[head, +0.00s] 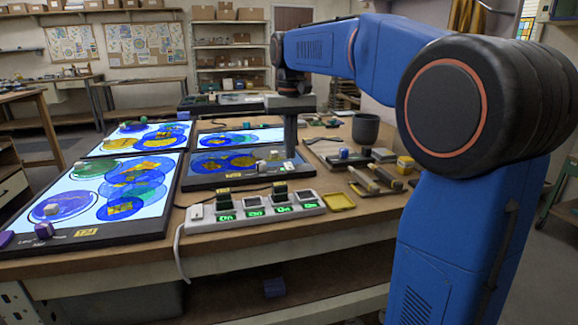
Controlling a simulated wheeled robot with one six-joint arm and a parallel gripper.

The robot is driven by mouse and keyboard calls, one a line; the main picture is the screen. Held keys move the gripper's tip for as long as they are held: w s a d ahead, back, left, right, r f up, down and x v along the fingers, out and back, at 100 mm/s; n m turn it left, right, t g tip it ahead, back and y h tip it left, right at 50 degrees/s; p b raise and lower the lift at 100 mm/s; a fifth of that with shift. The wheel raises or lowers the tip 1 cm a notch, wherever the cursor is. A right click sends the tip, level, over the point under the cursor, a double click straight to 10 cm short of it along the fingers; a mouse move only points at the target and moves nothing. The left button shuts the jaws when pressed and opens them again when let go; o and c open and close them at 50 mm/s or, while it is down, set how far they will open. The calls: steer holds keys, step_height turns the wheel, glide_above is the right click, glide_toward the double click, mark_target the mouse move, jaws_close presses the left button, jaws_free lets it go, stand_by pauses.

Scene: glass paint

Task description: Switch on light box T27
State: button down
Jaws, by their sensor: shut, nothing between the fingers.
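Several light boxes with coloured glass discs lie on the workbench. The near left box (84,240) is lit and its yellow tag seems to read T24. The back left box (105,154) and the middle back box (203,141) are also lit. The middle front box (205,184) looks dark; its yellow tag (233,178) is too small to read, so I cannot tell which box is T27. My gripper (290,157) is shut and empty, pointing down at this dark box's right end. Whether it touches the box is unclear.
A white power strip (250,221) with green "On" displays and dark plugs lies along the front edge. My arm hides the bench's far right.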

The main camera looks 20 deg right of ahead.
mark_target(290, 168)
steer(key=shift+r, duration=2.15)
